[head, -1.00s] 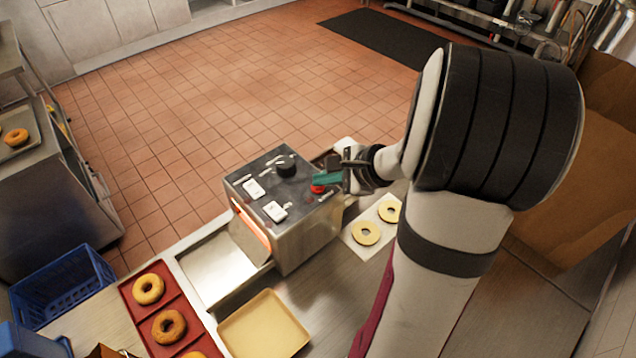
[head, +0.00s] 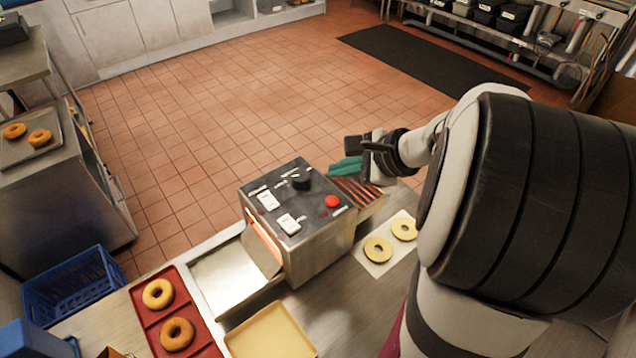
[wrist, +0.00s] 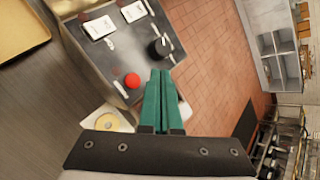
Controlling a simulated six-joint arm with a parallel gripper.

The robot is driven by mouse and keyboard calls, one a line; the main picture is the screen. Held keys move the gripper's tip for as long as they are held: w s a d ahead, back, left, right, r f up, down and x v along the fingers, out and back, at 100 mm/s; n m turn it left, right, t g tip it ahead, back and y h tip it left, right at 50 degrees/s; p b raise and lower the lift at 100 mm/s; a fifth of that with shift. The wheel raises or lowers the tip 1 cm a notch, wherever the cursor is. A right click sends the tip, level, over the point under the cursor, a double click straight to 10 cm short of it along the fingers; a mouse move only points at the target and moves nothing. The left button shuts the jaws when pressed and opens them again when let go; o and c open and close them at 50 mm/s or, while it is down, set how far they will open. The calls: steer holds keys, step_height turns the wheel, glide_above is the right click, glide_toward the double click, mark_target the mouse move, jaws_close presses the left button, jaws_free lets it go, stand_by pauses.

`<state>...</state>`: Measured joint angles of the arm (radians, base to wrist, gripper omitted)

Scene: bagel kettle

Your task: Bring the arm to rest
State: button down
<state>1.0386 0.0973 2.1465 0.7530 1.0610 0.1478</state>
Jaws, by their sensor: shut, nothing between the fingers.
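My gripper (head: 345,167) has green fingers and is shut and empty. In the head view it is raised behind the toaster-like steel machine (head: 318,235), above its ribbed rack. In the wrist view the gripper (wrist: 162,82) has its fingers pressed together, pointing past the machine's top panel (wrist: 115,45). A red button (head: 332,201), a black knob (head: 301,181) and two white switches (head: 289,224) sit on that panel. The fingers look apart from the button. The machine's front slot glows orange.
Two cut bagel halves (head: 378,250) lie on a white sheet right of the machine. A red tray (head: 150,318) holds whole bagels. A tan tray (head: 270,335) stands in front. A blue crate (head: 75,285) is at the left. Tiled floor (head: 240,110) lies open beyond the counter.

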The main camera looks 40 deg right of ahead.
steer(key=shift+r, duration=0.25)
steer(key=a+n+g+y, duration=0.25)
steer(key=a+n, duration=0.25)
steer(key=a, duration=0.8)
steer(key=s+a+f+n+g+h, duration=0.2)
steer(key=s+a+n+g, duration=0.4)
steer(key=s+a+n, duration=0.7)
steer(key=s+f, duration=0.1)
steer(key=s, duration=0.2)
steer(key=shift+s, duration=0.4)
steer(key=shift+g, duration=0.25)
